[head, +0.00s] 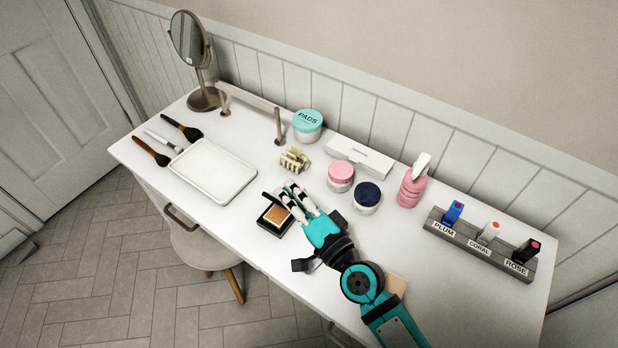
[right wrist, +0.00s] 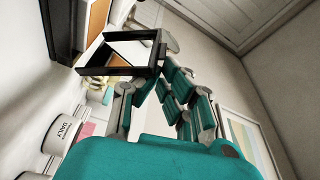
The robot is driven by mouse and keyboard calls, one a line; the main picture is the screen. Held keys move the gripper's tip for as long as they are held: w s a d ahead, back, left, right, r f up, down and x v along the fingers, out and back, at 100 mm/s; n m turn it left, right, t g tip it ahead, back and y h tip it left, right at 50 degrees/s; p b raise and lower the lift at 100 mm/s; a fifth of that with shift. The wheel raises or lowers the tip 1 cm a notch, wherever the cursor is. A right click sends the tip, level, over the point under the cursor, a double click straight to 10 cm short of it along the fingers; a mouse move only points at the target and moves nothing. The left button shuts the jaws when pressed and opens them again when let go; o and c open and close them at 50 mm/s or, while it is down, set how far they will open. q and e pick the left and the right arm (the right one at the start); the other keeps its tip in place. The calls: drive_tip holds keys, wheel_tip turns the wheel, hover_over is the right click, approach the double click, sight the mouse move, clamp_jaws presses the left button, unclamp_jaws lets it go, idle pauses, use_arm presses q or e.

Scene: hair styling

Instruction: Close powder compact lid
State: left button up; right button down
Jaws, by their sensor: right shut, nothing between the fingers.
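The powder compact (head: 275,217) is a small black case with tan-orange powder, lying on the white table. Its lid (head: 271,197) stands open at the far-left side of the case. In the right wrist view the lid (right wrist: 120,52) shows a black frame around a mirror, with the powder reflected in it. My right gripper (head: 290,190) is shut and empty, its fingers beside the compact and close to the lid. I cannot tell whether the fingers touch the lid. My left gripper is not in view.
A white tray (head: 189,184), a hair clip (head: 294,160), a pink-lidded jar (head: 340,176) and a navy-lidded jar (head: 366,196) stand around the compact. Brushes (head: 181,127) and a mirror (head: 190,40) are at left, a lipstick rack (head: 505,258) at right. The table's front edge is near.

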sight(282, 229)
drive_tip(key=shift+s+a+f, duration=0.35)
drive_tip(key=shift+s+a, duration=0.35)
drive_tip(key=shift+s, duration=0.15)
drive_tip(key=shift+s+a+f, duration=0.3)
drive_tip(key=shift+s+f, duration=0.15)
drive_tip(key=shift+s, duration=0.05)
drive_tip(key=v, duration=1.2)
